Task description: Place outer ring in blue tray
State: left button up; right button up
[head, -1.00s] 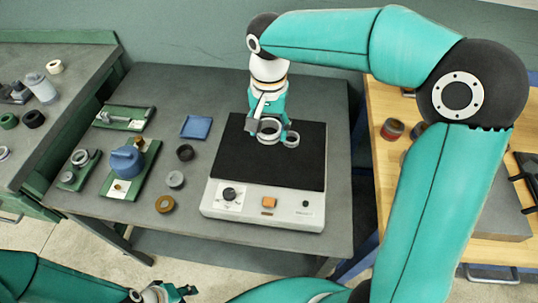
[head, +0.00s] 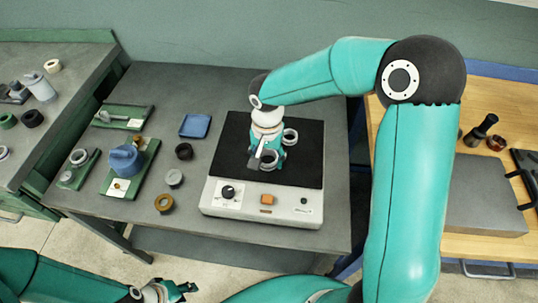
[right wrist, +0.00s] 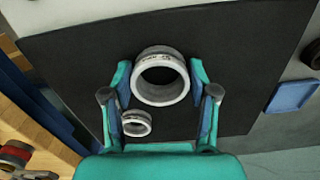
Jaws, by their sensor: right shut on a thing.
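The outer ring, a large pale metal ring (right wrist: 160,101), lies between the fingers of my right gripper (right wrist: 160,76). In the head view the right gripper (head: 266,157) is low over the front half of the black grinder plate (head: 306,168), shut on the ring. I cannot tell whether the ring touches the plate. A smaller pale ring (right wrist: 136,130) lies on the plate beside one finger. The blue tray (head: 195,125) stands empty on the grey table, left of the grinder; it also shows in the right wrist view (right wrist: 292,96). My left gripper (head: 172,291) is low at the front; its opening is unclear.
The grinder's white front (head: 262,206) has a dial and an orange switch. Several small rings and a blue part on a green fixture (head: 125,160) stand left of it. A wooden table (head: 490,100) is at the right.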

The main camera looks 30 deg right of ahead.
jog(key=shift+f, duration=0.1)
jog(key=o, duration=1.3)
